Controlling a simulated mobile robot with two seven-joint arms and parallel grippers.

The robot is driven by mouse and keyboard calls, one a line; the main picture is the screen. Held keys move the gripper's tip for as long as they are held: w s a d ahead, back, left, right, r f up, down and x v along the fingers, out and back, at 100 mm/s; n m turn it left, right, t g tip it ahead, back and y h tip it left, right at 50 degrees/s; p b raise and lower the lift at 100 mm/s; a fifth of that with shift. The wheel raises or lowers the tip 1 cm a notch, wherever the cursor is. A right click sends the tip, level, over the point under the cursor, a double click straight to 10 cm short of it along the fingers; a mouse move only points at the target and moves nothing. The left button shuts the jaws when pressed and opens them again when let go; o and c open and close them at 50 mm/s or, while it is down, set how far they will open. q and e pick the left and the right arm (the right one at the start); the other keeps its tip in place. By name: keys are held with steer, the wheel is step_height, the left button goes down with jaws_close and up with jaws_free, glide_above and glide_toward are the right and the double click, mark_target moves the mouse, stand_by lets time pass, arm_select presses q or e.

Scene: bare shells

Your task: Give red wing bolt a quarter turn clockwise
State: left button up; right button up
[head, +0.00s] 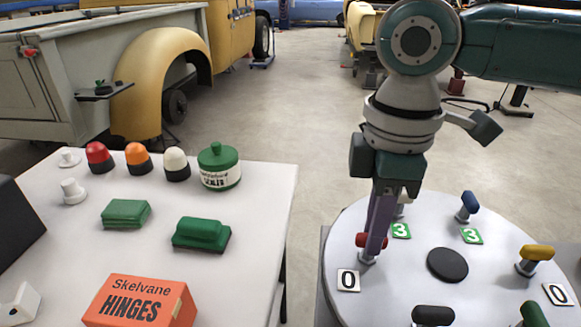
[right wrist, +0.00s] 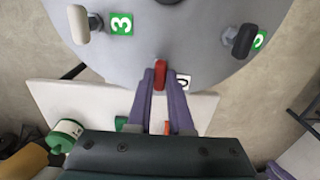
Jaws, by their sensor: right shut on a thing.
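The red wing bolt (head: 362,240) stands near the left edge of the round grey table (head: 400,285), beside a white card marked 0 (head: 348,280). In the right wrist view the red wing bolt (right wrist: 160,76) lies between the purple fingertips. My right gripper (head: 376,245) comes down from above and is shut on the red wing bolt; its fingers hide part of it in the head view. The right gripper also shows in the right wrist view (right wrist: 160,82). My left gripper is not in view.
Other wing bolts stand around the round table: blue (head: 467,206), yellow (head: 536,257), black (head: 433,315) and green (head: 533,314). A black disc (head: 447,265) marks its middle. A white table (head: 265,200) at left holds lamps, green items and an orange hinges box (head: 140,302).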

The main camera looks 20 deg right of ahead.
jaws_close()
steer(key=shift+r+m+p, duration=0.25)
steer(key=shift+m+p, duration=0.15)
steer(key=shift+p, duration=0.45)
steer(key=m+p, duration=0.5)
steer(key=p, duration=0.2)
steer(key=shift+m, duration=0.3)
steer(key=m+p, duration=0.2)
steer(key=shift+m, duration=0.4)
steer(key=m+p, duration=0.2)
steer(key=m, duration=0.1)
steer(key=shift+a+p, duration=0.1)
steer(key=shift+p, duration=0.25)
steer(key=m+p, duration=0.1)
steer(key=m, duration=0.3)
steer(key=shift+f+m+p, duration=0.2)
steer(key=shift+m+p, duration=0.1)
steer(key=shift+p, duration=0.05)
